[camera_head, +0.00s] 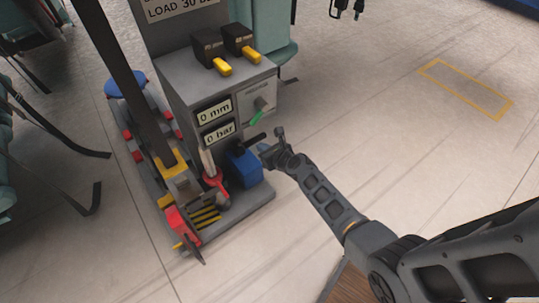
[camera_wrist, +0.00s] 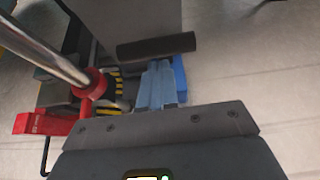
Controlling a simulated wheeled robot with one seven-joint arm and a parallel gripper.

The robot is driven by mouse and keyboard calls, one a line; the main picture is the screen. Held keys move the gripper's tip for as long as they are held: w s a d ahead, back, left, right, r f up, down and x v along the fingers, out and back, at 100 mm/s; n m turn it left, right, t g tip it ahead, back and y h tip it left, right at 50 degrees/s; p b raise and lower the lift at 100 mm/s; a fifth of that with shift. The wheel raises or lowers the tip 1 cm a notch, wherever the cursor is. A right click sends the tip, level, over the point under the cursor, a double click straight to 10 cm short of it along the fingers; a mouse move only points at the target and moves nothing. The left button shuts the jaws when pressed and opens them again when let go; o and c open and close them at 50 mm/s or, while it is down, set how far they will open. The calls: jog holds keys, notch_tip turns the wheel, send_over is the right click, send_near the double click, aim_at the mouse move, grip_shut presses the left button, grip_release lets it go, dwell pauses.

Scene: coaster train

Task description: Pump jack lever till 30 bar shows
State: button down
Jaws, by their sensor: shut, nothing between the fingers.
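The display on the grey console reads 0 bar (camera_head: 219,134). Above it another display reads 0 mm (camera_head: 214,112). A blue block (camera_head: 244,167) stands at the console's foot, with a black bar-shaped grip (camera_head: 250,141) above it. The black grip lies across the wrist view (camera_wrist: 156,47). A silver rod (camera_head: 207,161) rises from a red collar (camera_wrist: 93,84) left of the block. I cannot tell which of these is the jack lever. My gripper (camera_head: 266,149) is shut and empty, its pale blue fingertips (camera_wrist: 158,68) close to the black grip; contact is unclear.
Two black boxes with yellow handles (camera_head: 222,67) sit on top. A red part (camera_head: 184,226) and yellow-black stripes (camera_head: 206,215) lie low at the front. The floor to the right is clear, with a yellow outline (camera_head: 465,88).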

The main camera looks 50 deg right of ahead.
jog(key=shift+w+d, duration=0.1)
jog(key=shift+w, duration=0.05)
jog(key=shift+w+d+r+p, duration=0.15)
jog(key=shift+w+r+p, duration=0.4)
jog(key=shift+r+p, duration=0.2)
jog(key=shift+f, duration=0.15)
jog(key=shift+s+f, duration=0.1)
